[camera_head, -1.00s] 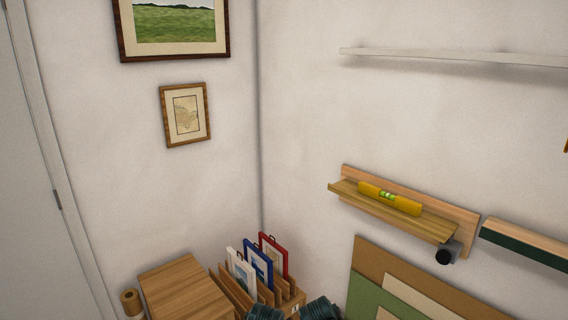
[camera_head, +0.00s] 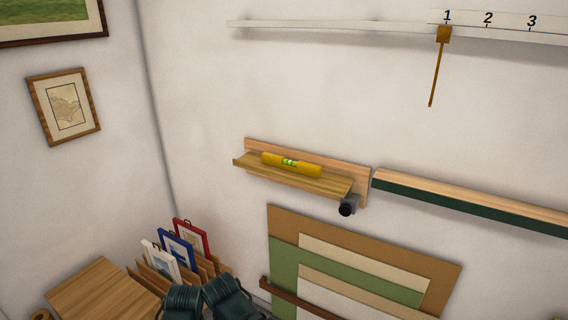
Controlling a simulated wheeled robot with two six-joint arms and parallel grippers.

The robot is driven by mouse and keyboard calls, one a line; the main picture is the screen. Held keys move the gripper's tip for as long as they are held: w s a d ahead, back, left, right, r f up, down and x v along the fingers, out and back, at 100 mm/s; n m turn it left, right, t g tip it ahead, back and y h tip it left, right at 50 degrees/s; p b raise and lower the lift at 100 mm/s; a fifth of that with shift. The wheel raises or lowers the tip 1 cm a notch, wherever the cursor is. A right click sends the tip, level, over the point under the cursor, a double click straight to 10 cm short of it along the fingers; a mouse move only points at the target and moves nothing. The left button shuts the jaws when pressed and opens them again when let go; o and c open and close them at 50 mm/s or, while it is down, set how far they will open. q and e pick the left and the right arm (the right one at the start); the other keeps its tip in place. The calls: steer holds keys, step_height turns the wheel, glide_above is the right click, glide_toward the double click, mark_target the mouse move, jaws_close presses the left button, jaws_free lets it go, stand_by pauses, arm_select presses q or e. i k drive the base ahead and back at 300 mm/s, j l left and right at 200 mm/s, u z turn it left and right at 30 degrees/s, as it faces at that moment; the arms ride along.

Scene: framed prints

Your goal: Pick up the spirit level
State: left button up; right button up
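The spirit level (camera_head: 291,164) is a yellow bar with a green vial at its middle. It lies lengthwise on a small wooden wall shelf (camera_head: 300,180) with a raised back board. A small dark cylinder on a grey bracket (camera_head: 347,206) sits at the shelf's right end. Dark green, ribbed parts, probably of my own arms, show at the bottom edge, below and left of the level and well apart from it. No gripper fingers can be made out.
A green-fronted wooden ledge (camera_head: 470,203) is right of the shelf. Layered boards (camera_head: 365,265) stand below. A rack with small frames (camera_head: 178,249) and a wooden top (camera_head: 103,292) are lower left. A numbered white rail (camera_head: 330,31) with a hanging brown pointer (camera_head: 438,70) runs above.

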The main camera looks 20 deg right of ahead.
mark_target(301, 167)
steer(key=i+z, duration=0.1)
steer(key=z, duration=0.65)
steer(key=i+j+z, duration=0.35)
steer(key=j+z, duration=0.15)
steer(key=j, duration=0.15)
steer(key=i+j+z, duration=0.25)
steer(key=i+j, duration=0.1)
steer(key=j, duration=0.45)
steer(key=i+j+z, duration=0.1)
steer(key=j, duration=0.45)
steer(key=i+j, duration=0.15)
steer(key=j, duration=0.4)
steer(key=z, duration=0.05)
